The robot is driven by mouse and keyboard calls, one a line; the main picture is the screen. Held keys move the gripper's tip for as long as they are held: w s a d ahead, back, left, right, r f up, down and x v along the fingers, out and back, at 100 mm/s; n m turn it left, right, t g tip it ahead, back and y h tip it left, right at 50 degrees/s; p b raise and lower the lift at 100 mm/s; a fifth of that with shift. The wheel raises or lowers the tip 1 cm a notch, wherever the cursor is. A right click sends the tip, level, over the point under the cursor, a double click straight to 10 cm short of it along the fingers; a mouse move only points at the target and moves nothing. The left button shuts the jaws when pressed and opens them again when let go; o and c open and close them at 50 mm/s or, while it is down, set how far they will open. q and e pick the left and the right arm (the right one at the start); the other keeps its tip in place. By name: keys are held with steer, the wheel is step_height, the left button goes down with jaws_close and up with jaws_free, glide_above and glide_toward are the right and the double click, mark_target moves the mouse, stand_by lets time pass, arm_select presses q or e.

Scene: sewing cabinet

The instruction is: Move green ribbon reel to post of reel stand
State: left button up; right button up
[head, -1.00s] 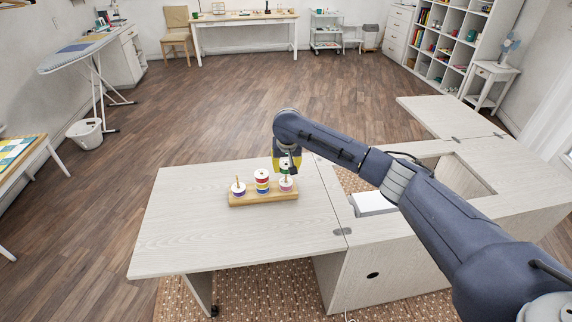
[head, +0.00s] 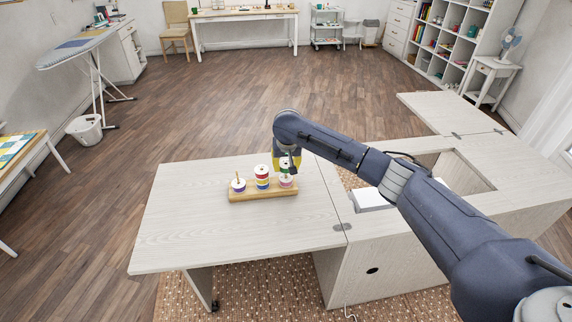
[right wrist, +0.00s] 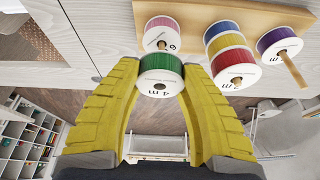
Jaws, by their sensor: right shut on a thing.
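My right gripper (right wrist: 160,88) is shut on the green ribbon reel (right wrist: 160,74), a white-flanged reel held between the yellow fingertips. In the head view the right gripper (head: 287,162) is above the right end of the wooden reel stand (head: 262,195), and the arm partly hides the reel. A pink reel (right wrist: 161,35) sits on the stand's end post just behind the green reel in the wrist view. The middle post bears a stack of reels (right wrist: 231,55) with red and yellow ribbon. A purple reel (right wrist: 279,44) sits on the other end post. My left gripper is not in view.
The stand rests on a pale wooden cabinet leaf (head: 190,235), with clear surface to its left and front. An open recess (head: 470,170) and a white object (head: 370,200) lie to the right, near my arm.

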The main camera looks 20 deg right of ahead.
steer(key=o, duration=1.1)
steer(key=shift+c, duration=0.2)
steer(key=shift+r, duration=0.1)
steer(key=v, duration=1.1)
steer(key=shift+r, duration=0.4)
steer(key=shift+s, duration=0.1)
